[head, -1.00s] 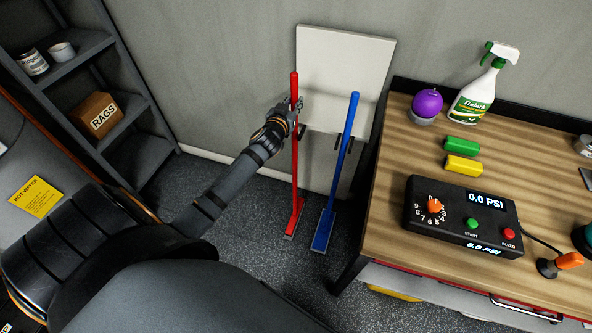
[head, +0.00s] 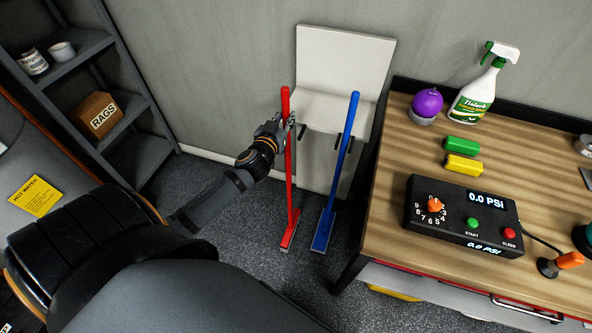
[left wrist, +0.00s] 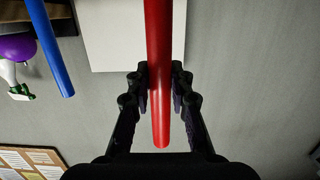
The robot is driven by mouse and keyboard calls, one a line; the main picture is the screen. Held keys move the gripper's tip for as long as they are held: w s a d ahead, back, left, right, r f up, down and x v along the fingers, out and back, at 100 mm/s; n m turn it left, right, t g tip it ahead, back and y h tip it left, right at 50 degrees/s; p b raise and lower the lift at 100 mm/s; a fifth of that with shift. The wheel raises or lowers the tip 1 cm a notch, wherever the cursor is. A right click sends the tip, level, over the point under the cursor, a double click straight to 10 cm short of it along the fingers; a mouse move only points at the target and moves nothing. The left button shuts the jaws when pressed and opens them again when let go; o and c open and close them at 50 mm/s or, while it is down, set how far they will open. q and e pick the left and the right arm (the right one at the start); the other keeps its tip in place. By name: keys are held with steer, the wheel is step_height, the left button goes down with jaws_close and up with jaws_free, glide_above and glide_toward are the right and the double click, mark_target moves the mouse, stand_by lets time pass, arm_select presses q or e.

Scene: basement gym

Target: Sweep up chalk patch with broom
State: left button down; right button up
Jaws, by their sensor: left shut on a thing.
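A red broom (head: 289,180) stands nearly upright in front of a white wall panel, its head near the dark speckled floor. My left gripper (head: 287,119) is shut on its handle near the top. In the left wrist view the red handle (left wrist: 159,60) runs between the fingers of my left gripper (left wrist: 160,85). A blue broom (head: 341,150) stands just right of the red one, tilted, its head on the floor; its handle also shows in the left wrist view (left wrist: 48,45). I see no chalk patch. My right gripper is not in view.
A wooden workbench (head: 390,235) on the right holds a pressure control box (head: 463,215), a spray bottle (head: 478,95) and green and yellow blocks. A dark shelf (head: 90,70) with a rags box stands at left. Open floor lies between them.

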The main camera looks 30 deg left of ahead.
arm_select(q)
steer(key=shift+f+v, duration=0.2)
steer(key=shift+v, duration=1.15)
steer(key=shift+f+v, duration=0.2)
steer(key=shift+v, duration=1.15)
steer(key=shift+d, duration=0.1)
